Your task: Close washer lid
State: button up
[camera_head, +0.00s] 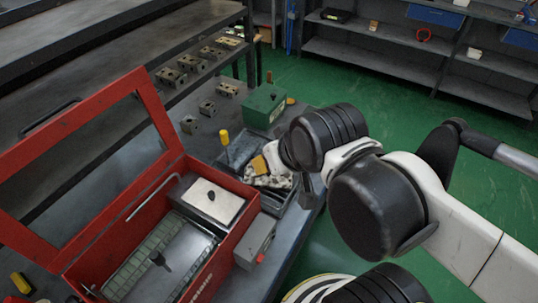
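The red washer (224,262) stands on the dark workbench at the lower left. Its lid (157,112), a red frame with a large opening, is raised and tilted up at the back left of the box. The washer's inside is exposed, with a metal basket or grate (135,268) and a pale plate with a dark knob (208,201). My gripper (307,192) is right of the washer, near the bench's right edge, apart from the lid. Its fingers are mostly hidden by my arm and small, so I cannot tell whether it is open.
A grey box (256,243) is fixed at the washer's right side. A dark tray (280,192) with pale parts, a yellow-handled tool (225,138) and a green case (264,107) stand behind. Several metal blocks (172,77) lie farther back. Green floor is open to the right.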

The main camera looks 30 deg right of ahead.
aim_at(19, 238)
jog(key=u, duration=1.5)
jog(key=i, duration=0.1)
